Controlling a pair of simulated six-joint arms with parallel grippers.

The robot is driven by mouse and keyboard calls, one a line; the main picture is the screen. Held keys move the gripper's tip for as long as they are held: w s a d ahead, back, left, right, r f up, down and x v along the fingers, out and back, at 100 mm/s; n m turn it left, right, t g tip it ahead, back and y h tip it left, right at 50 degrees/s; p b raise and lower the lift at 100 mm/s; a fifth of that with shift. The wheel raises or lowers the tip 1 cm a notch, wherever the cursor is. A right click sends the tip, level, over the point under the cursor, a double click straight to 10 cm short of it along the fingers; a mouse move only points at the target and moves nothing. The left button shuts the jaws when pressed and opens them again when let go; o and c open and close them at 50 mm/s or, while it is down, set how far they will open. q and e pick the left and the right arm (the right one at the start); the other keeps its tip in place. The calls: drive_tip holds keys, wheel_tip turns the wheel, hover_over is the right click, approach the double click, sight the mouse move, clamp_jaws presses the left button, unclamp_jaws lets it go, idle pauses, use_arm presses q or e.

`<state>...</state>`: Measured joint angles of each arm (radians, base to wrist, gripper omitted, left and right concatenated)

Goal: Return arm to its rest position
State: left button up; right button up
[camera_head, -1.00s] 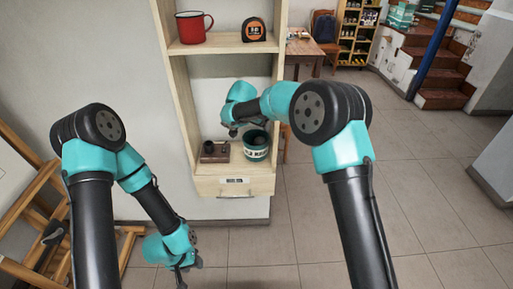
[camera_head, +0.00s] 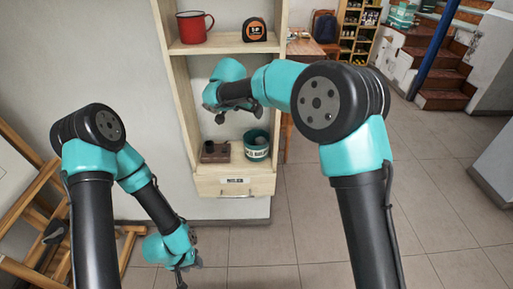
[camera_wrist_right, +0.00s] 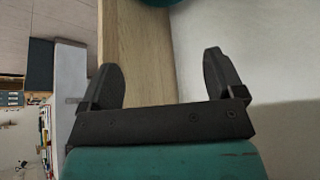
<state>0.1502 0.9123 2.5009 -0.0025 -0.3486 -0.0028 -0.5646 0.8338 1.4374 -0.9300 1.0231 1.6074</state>
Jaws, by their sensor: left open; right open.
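My right gripper shows in the right wrist view (camera_wrist_right: 165,80) with its two dark fingers spread and nothing between them. In the head view my right gripper (camera_head: 236,116) is in front of the shelf unit, above the green pot in the picture. My left gripper (camera_head: 186,276) hangs low at the bottom of the head view, beside the shelf's lower left. It is small there, and I see nothing held in it.
The wooden shelf unit (camera_head: 186,120) holds a red mug (camera_head: 193,27) and a tape measure (camera_head: 254,30) above. A green pot (camera_head: 257,145) and a brown block (camera_head: 214,153) stand below. A wooden easel (camera_head: 25,190) stands left. Tiled floor (camera_head: 440,190) is open to the right.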

idle(0.4)
drive_tip(key=s+d+f+n+g+y, duration=0.15)
drive_tip(key=s+d+f, duration=0.25)
drive_tip(key=f, duration=0.6)
drive_tip(key=s+d+f+n+g+y, duration=0.1)
drive_tip(key=s+d+f+g+y, duration=0.1)
drive_tip(key=s+d+f, duration=0.5)
drive_tip(key=s+d+f+n+g+y, duration=0.2)
drive_tip(key=f, duration=1)
drive_tip(key=s+d+f, duration=0.3)
drive_tip(key=s+d, duration=0.1)
drive_tip(key=s, duration=0.4)
drive_tip(key=s+d+f+y, duration=0.1)
drive_tip(key=s+d+f, duration=0.3)
drive_tip(key=s, duration=0.4)
drive_tip(key=s+d+f+t, duration=0.1)
drive_tip(key=s+d+f, duration=0.2)
drive_tip(key=s, duration=0.5)
drive_tip(key=shift+s+d+f, duration=0.15)
drive_tip(key=shift+d+f, duration=0.05)
drive_tip(key=shift+d, duration=0.65)
